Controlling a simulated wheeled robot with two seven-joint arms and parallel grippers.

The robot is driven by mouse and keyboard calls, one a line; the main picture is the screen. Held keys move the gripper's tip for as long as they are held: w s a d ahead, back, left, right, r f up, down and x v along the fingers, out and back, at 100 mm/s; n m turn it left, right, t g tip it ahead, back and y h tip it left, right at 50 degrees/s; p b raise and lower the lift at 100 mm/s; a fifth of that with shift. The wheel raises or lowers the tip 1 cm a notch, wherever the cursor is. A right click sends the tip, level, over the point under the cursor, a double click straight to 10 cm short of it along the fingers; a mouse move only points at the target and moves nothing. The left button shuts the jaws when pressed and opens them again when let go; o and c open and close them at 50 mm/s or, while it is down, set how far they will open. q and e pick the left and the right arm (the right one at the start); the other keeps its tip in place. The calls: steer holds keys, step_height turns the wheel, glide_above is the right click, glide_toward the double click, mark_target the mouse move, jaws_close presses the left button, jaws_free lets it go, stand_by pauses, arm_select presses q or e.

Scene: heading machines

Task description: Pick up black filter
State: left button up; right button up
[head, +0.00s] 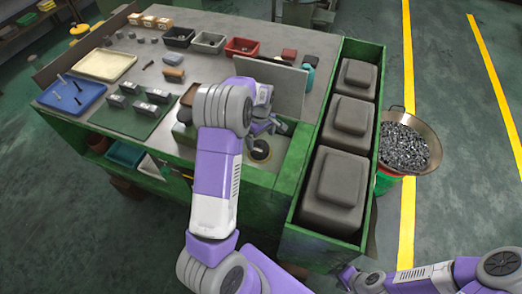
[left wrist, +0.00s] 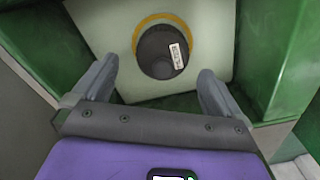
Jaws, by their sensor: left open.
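The black filter (left wrist: 157,68) is a dark round piece with a small white label. It sits in a yellow ring (left wrist: 138,32) on a pale panel (left wrist: 100,25) in the left wrist view. In the head view the black filter (head: 259,151) shows small in the recess below my left gripper (head: 264,130). My left gripper also shows in the left wrist view (left wrist: 158,77). It is open, with one finger on each side of the filter in that picture, and nothing is held. My right gripper (head: 358,281) is at the bottom edge; its fingers are unclear.
Green walls (left wrist: 270,50) stand close on both sides of the recess. An upright grey panel (head: 278,85) stands behind my left gripper. A green crate (head: 372,165) with grey blocks is to the right. Trays and small parts cover the bench (head: 210,70).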

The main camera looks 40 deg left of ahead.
mark_target(260, 146)
arm_select(q)
steer(key=f, duration=0.6)
steer(key=shift+s+a+b, duration=0.1)
steer(key=shift+s+b, duration=0.15)
steer(key=shift+b, duration=0.15)
steer(key=shift+r, duration=0.1)
steer(key=c, duration=1.1)
